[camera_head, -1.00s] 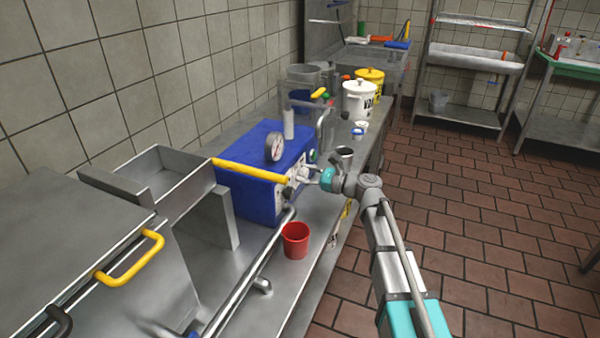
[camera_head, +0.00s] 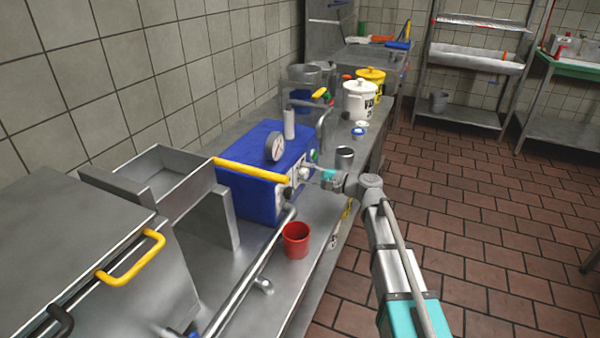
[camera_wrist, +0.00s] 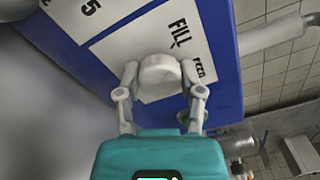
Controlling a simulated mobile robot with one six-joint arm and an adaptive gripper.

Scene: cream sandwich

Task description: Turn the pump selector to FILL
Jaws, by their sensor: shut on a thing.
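The blue pump box (camera_head: 250,205) stands on the steel counter with a white label panel on its front. In the wrist view its white panel (camera_wrist: 115,45) carries the word FILL above the selector and a second, partly hidden word to its right. The white round selector knob (camera_wrist: 160,72) sits between the two fingers of my gripper (camera_wrist: 160,84), which is shut on it. I cannot tell which word the knob points to. In the head view my gripper (camera_head: 314,176) reaches the pump front from the right; the knob is small there.
A steel cup (camera_head: 344,158) is just behind my wrist. White and yellow buckets stand farther back.

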